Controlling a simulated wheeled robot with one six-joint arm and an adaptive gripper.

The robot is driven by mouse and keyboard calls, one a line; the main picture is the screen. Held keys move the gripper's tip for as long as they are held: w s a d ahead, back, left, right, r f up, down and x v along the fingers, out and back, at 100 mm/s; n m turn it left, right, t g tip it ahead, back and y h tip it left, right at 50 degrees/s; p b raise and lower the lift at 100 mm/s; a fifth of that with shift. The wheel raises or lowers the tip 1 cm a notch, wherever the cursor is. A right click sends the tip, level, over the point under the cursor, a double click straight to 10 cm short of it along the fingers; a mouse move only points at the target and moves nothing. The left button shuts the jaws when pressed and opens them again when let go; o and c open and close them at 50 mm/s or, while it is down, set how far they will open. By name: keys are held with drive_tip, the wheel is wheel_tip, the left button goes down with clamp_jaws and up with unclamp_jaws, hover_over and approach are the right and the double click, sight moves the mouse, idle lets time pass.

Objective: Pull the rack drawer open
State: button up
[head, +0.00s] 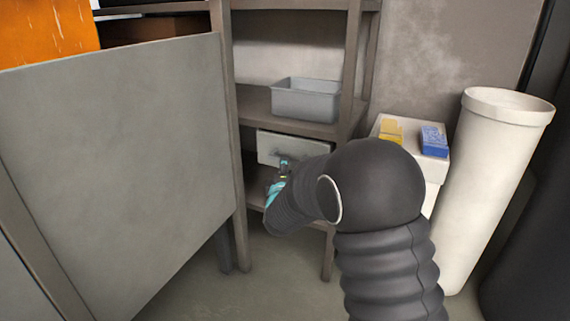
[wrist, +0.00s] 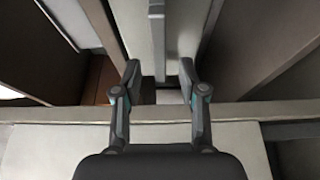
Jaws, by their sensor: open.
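The rack drawer (head: 312,148) is a pale grey box front under a shelf of the brown rack, and it looks closed. In the wrist view its pale front (wrist: 185,35) fills the upper middle. A grey bar handle (wrist: 157,45) runs up the picture there, in line with the gap between my fingertips. My gripper (wrist: 160,70) is open, with one finger on each side of the handle's line; I cannot tell whether either touches it. In the head view my gripper (head: 284,168) is in front of the drawer, and my arm hides the drawer's lower right.
A grey bin (head: 305,100) sits on the shelf above. A large grey panel (head: 120,150) stands at left. At right are a white stand with a yellow block (head: 391,131) and a blue block (head: 434,141), and a tall white cylinder (head: 490,190).

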drive_tip(key=shift+w, duration=2.05)
drive_tip(key=shift+a, duration=0.1)
clamp_jaws()
